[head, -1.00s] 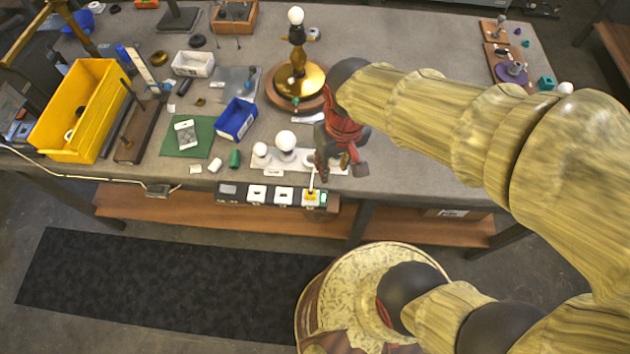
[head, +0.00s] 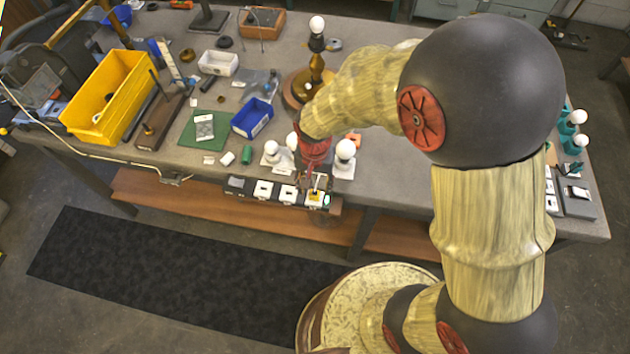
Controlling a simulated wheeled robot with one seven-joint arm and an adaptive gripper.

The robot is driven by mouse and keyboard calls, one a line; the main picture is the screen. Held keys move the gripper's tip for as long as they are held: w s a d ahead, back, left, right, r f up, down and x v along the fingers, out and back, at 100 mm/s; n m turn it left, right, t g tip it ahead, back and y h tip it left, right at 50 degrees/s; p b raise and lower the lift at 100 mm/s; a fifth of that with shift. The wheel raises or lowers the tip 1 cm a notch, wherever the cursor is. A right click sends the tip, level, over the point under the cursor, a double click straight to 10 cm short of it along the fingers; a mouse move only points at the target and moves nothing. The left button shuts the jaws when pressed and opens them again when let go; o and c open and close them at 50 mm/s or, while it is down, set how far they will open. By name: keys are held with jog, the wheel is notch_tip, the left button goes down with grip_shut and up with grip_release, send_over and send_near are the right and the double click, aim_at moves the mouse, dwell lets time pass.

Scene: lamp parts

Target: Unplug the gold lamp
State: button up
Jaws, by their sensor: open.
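The gold lamp (head: 315,68) stands at the back middle of the bench, with a white bulb on a dark neck. My arm hides part of its round base. A power strip (head: 264,189) with several white outlets runs along the bench's front edge. Its right-end outlet (head: 315,197) has a yellow plate, and a pale upright plug or cord shows there. My gripper (head: 316,182) is open, pointing down just above and behind this outlet. Its fingers partly hide the plug, and I cannot tell whether they touch it. The lamp's cord cannot be traced.
White bulbs on small stands flank my gripper, at left (head: 271,148) and right (head: 345,150). A blue bin (head: 252,118), a green mat (head: 190,137) and a yellow bin (head: 108,98) lie to the left. Teal bulb holders (head: 575,130) stand at the far right.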

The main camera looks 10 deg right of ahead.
aim_at(315, 191)
notch_tip(315, 191, down, 5)
jog(key=shift+r+b, duration=0.1)
jog(key=shift+b, duration=0.45)
jog(key=shift+c, duration=1.3)
jog(key=c, duration=0.8)
grip_shut()
jog(key=shift+r+p, duration=0.6)
jog(key=shift+r, duration=0.05)
jog(key=shift+r+p, duration=1.9)
jog(key=shift+r, duration=0.55)
